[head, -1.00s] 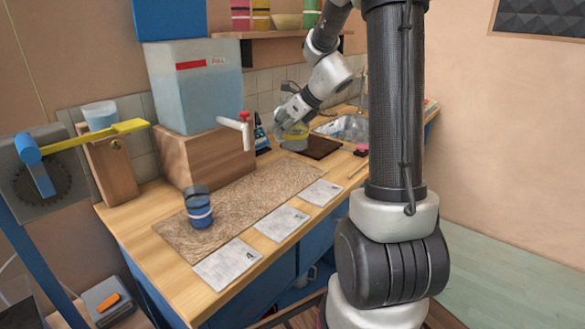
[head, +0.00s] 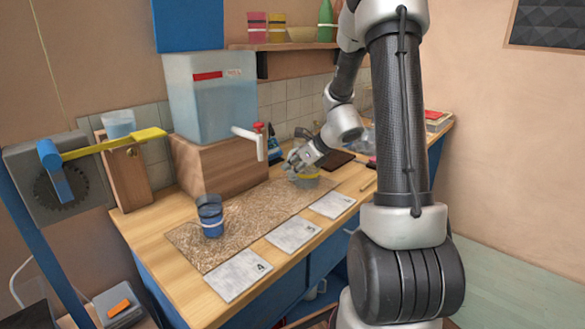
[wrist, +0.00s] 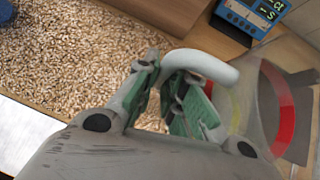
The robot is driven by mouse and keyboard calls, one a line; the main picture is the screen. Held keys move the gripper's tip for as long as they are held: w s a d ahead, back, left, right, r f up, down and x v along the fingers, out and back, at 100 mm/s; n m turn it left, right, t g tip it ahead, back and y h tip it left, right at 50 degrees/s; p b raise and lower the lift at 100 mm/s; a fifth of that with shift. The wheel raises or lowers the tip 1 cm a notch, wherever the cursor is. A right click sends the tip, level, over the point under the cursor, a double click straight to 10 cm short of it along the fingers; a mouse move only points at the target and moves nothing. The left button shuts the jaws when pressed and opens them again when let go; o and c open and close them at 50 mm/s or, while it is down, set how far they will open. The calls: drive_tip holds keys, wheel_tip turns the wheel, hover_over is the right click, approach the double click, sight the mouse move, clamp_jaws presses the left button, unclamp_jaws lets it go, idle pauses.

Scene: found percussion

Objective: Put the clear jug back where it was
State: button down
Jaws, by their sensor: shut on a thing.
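The clear jug (head: 308,178), with a yellow band, is at the far right end of the speckled mat (head: 190,237). My gripper (head: 296,162) is at its upper left side. In the wrist view my gripper (wrist: 168,78) is shut on the jug's pale curved handle. The jug's see-through body (wrist: 246,100) is to the right, with a red arc showing through or on it. The fingers hide part of the handle. I cannot tell whether the jug's base touches the mat.
A blue-banded cup (head: 210,218) stands on the mat's left part. Numbered white cards (head: 292,234) lie along the front edge. A water tank (head: 211,100) with a red-handled tap stands on a wooden block (head: 215,166). A dark board (head: 338,158) lies behind the jug.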

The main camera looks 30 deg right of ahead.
drive_tip(key=c, duration=1.5)
unclamp_jaws()
drive_tip(key=v, duration=1.2)
drive_tip(key=s+a+r+n+g, duration=0.3)
drive_tip(key=s+a+r+n, duration=0.2)
drive_tip(key=s+a+n, duration=0.55)
drive_tip(key=s+d+r+n+h, duration=0.1)
drive_tip(key=s+n+h, duration=0.1)
drive_tip(key=s+n, duration=0.5)
drive_tip(key=s+d+r+n+h, duration=0.1)
drive_tip(key=s+n+h, duration=0.1)
drive_tip(key=s+n, duration=0.5)
drive_tip(key=n, duration=0.5)
drive_tip(key=shift+d+r+g, duration=0.25)
drive_tip(key=shift+d+g, duration=0.05)
drive_tip(key=shift+d, duration=0.1)
